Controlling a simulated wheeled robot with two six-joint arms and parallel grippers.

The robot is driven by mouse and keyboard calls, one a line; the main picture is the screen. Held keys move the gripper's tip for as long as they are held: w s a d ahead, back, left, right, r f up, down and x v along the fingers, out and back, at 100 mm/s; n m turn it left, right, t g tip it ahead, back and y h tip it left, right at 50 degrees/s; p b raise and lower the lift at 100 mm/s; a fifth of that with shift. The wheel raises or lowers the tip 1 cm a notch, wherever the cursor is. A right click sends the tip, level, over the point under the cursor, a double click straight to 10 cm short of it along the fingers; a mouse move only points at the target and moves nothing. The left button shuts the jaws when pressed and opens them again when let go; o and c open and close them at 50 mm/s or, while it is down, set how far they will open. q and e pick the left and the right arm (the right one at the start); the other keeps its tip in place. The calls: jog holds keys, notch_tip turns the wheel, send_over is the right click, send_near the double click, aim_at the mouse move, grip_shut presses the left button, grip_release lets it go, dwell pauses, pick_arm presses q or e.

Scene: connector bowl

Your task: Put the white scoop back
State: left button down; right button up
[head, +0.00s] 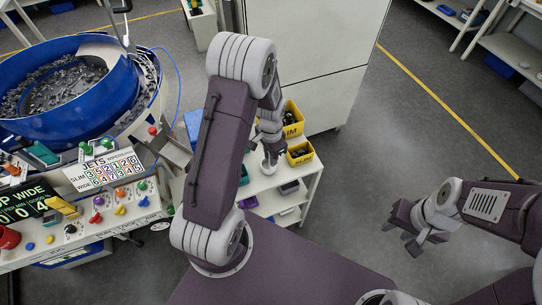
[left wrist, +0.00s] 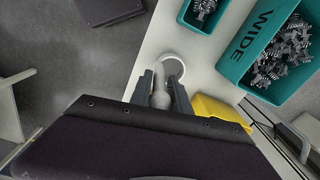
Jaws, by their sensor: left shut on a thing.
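My left gripper (head: 268,158) is low over the white side table, close to the small yellow bins. In the left wrist view, the gripper (left wrist: 161,88) is shut on the pale handle of the white scoop (left wrist: 160,99). A round white rim (left wrist: 172,56) shows just beyond the fingertips, over the white tabletop; I cannot tell whether it touches the top. Most of the scoop is hidden by the fingers in the head view. My right gripper (head: 412,234) is open and empty over the floor at the right.
Yellow bins (head: 300,155) stand by the left gripper on the white table (head: 262,184). A teal WIDE bin (left wrist: 242,68) holds dark connectors, with another teal bin (left wrist: 188,22) beside it. The blue bowl (head: 118,92) and control panel are at left. A pale cabinet (head: 305,45) stands behind.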

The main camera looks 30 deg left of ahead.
pick_arm(q)
jog(key=shift+w+f, duration=0.15)
jog(key=shift+f, duration=0.2)
jog(key=shift+a, duration=0.1)
jog(key=shift+s+f, duration=0.15)
jog(key=shift+s, duration=0.05)
jog(key=c, duration=1.2)
grip_release()
jog(key=shift+c, duration=0.2)
jog(key=shift+w, duration=0.1)
